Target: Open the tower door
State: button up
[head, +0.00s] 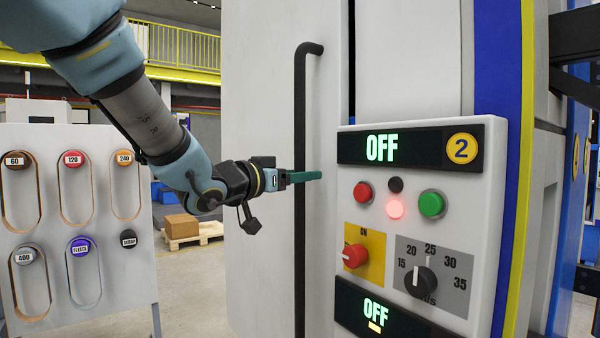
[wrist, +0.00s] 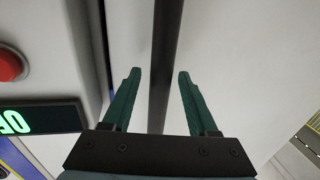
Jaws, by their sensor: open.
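The tower door (head: 258,150) is a tall pale grey panel, and it looks shut. Its long black vertical bar handle (head: 300,110) runs down near the door's right edge. The handle also shows in the wrist view (wrist: 165,45). My gripper (head: 312,176) is at the handle at about mid height in the head view. In the wrist view my gripper (wrist: 158,75) is open, with one green finger on each side of the handle. Gaps show between the bar and both fingers. I cannot tell how deep the bar sits between them.
Right of the door stands a control panel (head: 480,230) with OFF displays, buttons and knobs, close to my gripper. At left is a white board (head: 130,285) with labelled coloured knobs. A box (head: 181,226) sits on a pallet (head: 190,238) behind.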

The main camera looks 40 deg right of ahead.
jog(key=shift+c, duration=0.2)
grip_shut()
dwell(0.3)
dwell(0.9)
